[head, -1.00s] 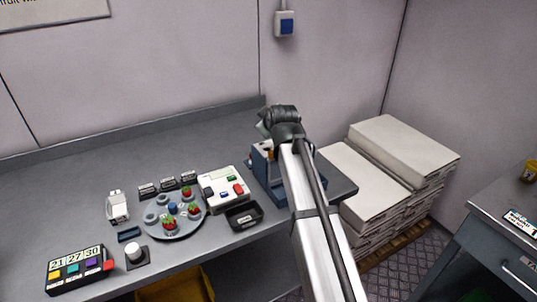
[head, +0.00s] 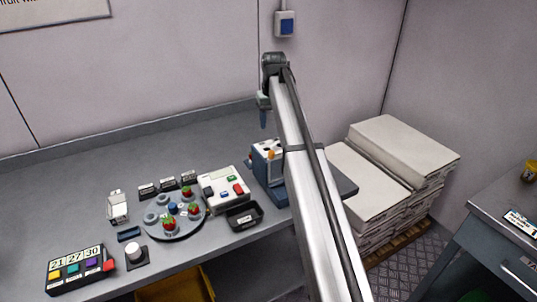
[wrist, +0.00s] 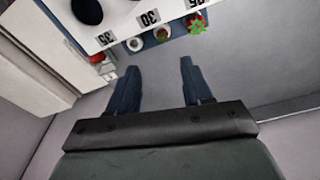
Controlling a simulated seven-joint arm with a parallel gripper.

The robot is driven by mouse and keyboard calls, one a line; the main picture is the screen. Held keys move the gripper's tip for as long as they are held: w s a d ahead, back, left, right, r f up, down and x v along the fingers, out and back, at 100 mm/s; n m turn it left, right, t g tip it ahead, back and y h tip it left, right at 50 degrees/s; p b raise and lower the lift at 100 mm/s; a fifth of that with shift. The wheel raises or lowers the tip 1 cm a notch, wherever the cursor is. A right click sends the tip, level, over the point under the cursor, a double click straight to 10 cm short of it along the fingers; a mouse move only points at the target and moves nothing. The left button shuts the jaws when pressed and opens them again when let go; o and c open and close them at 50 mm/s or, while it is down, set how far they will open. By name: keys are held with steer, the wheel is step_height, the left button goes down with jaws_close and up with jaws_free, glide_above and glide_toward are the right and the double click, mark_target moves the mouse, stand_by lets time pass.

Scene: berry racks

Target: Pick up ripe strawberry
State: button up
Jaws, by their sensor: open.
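Three red strawberries with green tops show in the head view: one at the back (head: 186,191), one at the right (head: 194,209) and one at the front (head: 169,224). They stand on a round grey tray (head: 152,234) with several round cups. My gripper (head: 263,119) is raised above the bench, to the right of the tray and well apart from the berries. In the wrist view its two blue fingers (wrist: 155,85) are spread with nothing between them. Beyond them, a red berry with green leaves (wrist: 196,25) sits beside numbered labels.
A blue-and-white box (head: 262,167) stands on the bench below my gripper. A black bin (head: 244,216), a white button panel (head: 211,195) and a timer panel (head: 80,270) are near the tray. White stacked cartons (head: 404,152) stand at the right. The back of the bench is clear.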

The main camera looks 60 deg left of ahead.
steer(key=f, duration=0.5)
steer(key=a+f, duration=0.1)
steer(key=f, duration=0.1)
steer(key=shift+f, duration=0.3)
steer(key=shift+s+a+f, duration=0.1)
steer(key=shift+a+f, duration=0.05)
steer(key=shift+f, duration=1.15)
steer(key=shift+a+f, duration=0.1)
steer(key=shift+f, duration=1.15)
steer(key=c, duration=0.6)
